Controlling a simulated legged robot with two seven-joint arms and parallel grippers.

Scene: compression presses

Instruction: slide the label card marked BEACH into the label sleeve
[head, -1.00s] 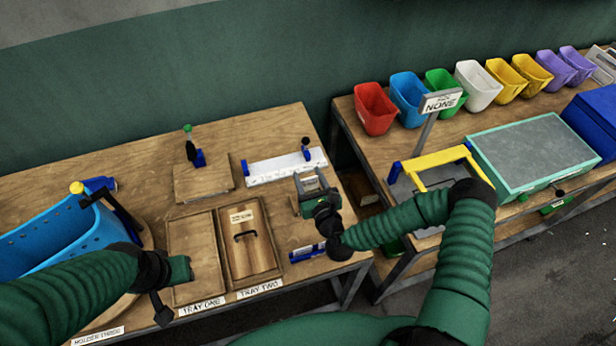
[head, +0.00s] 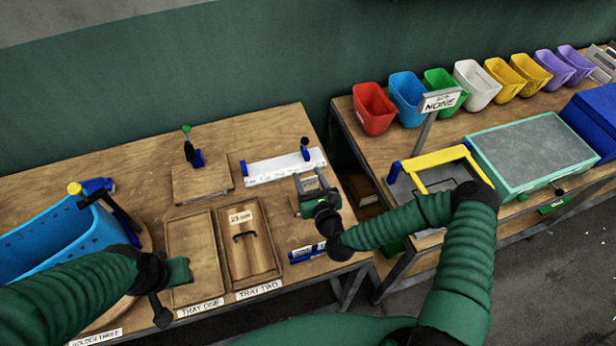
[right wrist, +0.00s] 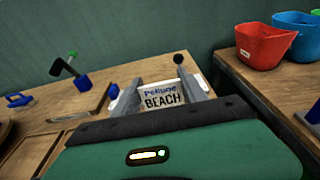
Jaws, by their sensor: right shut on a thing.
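My right gripper (head: 312,187) is shut on the label card marked BEACH (right wrist: 163,98). The card stands between the two grey fingers in the right wrist view, its print facing the camera. In the head view the gripper is over the right part of the left table, in front of a white strip with blue ends (head: 284,167). No clear label sleeve can be made out; the strip and a small blue piece with a white label (head: 307,252) are candidates. My left gripper (head: 178,272) is low at the left, near tray one; its fingers are not clear.
Tray one (head: 177,297) and tray two (head: 278,270) lie on the left table. A wooden block with a green-tipped clamp (head: 203,184) stands behind. A blue perforated bin (head: 60,240) is at left. A sign reading NONE (head: 440,101) and several bins stand on the right table.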

